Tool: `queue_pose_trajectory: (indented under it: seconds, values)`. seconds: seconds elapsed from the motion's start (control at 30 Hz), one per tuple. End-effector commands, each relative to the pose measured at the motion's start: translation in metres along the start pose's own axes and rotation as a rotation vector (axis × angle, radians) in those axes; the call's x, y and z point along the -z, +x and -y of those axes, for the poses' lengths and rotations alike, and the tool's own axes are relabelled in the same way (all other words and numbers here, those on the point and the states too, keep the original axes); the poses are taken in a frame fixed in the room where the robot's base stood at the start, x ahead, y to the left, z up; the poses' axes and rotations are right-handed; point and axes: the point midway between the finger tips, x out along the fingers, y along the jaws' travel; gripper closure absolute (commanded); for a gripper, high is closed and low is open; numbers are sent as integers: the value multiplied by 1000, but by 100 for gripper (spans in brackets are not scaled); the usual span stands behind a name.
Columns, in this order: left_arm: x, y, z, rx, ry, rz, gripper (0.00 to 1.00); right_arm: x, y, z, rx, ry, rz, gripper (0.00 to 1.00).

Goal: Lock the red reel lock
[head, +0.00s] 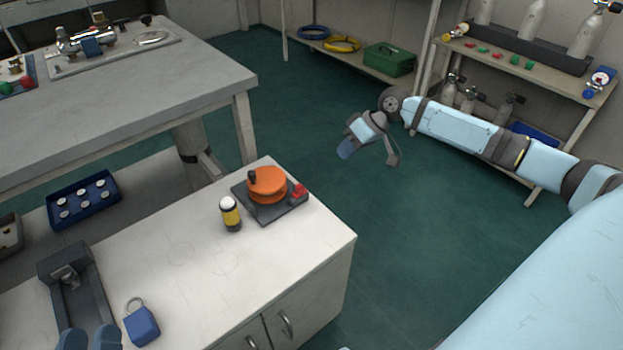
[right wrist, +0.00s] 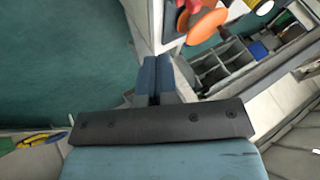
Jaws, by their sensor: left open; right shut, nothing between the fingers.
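The orange reel (head: 267,185) sits on a dark base plate on the white cabinet top in the head view. The red reel lock (head: 298,193) is at the right side of that base. In the right wrist view the orange reel (right wrist: 207,27) is at the top, with red parts beside it cut by the frame edge. My right gripper (head: 346,151) hangs over the green floor, right of the cabinet and apart from the reel. It is shut and empty, its blue fingers (right wrist: 157,74) together.
A yellow-black bottle (head: 230,213) stands just left of the reel base. A grey table (head: 130,95) stands behind. The floor right of the cabinet is clear.

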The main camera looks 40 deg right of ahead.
Motion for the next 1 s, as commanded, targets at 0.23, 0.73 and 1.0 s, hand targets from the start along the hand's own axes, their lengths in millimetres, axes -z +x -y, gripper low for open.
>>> queue_pose_trajectory:
  seconds: [0.23,0.73,1.0]
  values:
    - [-11,-1,1,-6,-5,18,57,-1,26,-1,3,0,-1,100]
    - [-66,-7,9,-21,-13,203,57,-1,113,17,1,-4,-2,100]
    - [-75,-8,10,-25,-16,244,57,0,119,35,-1,-2,-1,100]
